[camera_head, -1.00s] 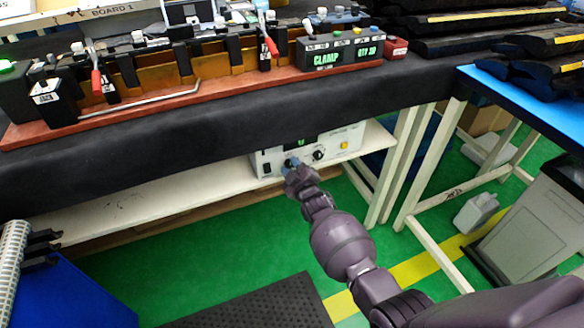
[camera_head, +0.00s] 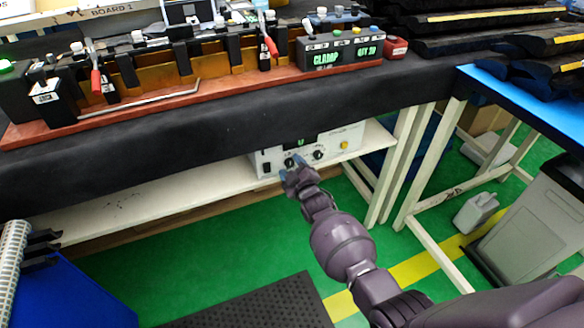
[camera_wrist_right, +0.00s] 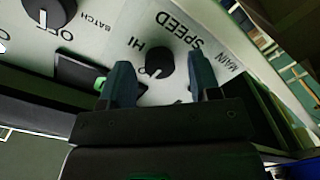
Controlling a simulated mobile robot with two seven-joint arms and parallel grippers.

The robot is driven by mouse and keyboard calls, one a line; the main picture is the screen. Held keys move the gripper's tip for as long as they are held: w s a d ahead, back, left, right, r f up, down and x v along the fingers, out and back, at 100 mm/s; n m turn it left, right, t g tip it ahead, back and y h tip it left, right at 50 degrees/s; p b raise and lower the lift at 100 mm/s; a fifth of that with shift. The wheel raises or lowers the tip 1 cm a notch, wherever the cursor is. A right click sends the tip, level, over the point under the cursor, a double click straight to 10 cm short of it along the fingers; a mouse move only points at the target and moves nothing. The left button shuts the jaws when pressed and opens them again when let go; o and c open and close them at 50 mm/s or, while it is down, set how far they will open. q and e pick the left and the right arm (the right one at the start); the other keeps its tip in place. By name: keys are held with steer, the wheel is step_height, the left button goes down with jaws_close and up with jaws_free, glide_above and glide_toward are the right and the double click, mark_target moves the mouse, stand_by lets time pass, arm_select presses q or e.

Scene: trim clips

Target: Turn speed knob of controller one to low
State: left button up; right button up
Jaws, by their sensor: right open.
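The controller (camera_head: 334,142) is a pale box on the shelf under the bench. Its black speed knob (camera_wrist_right: 159,61) shows in the right wrist view, with "SPEED" and "HI" printed beside it. Lettering below the knob is partly hidden by a finger. A small light mark shows on the knob's lower edge. My right gripper (camera_head: 291,174) is just in front of the controller's panel. In the right wrist view its two blue-tipped fingers (camera_wrist_right: 163,80) are open, one on each side of the knob, with gaps between. My left gripper is not in view.
The dark bench edge (camera_head: 220,130) overhangs the white shelf (camera_head: 130,195). Another black knob (camera_wrist_right: 50,10), marked "OFF" and "BATCH", is near. A yellow button (camera_head: 344,145) is on the panel's right. White bench legs (camera_head: 390,165) stand to the right. Green floor lies open below.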

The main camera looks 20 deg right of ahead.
steer(key=shift+s+r, duration=0.1)
steer(key=shift+s, duration=0.2)
steer(key=s+p, duration=0.3)
steer(key=s, duration=0.7)
steer(key=shift+d, duration=0.15)
steer(key=shift+r, duration=0.1)
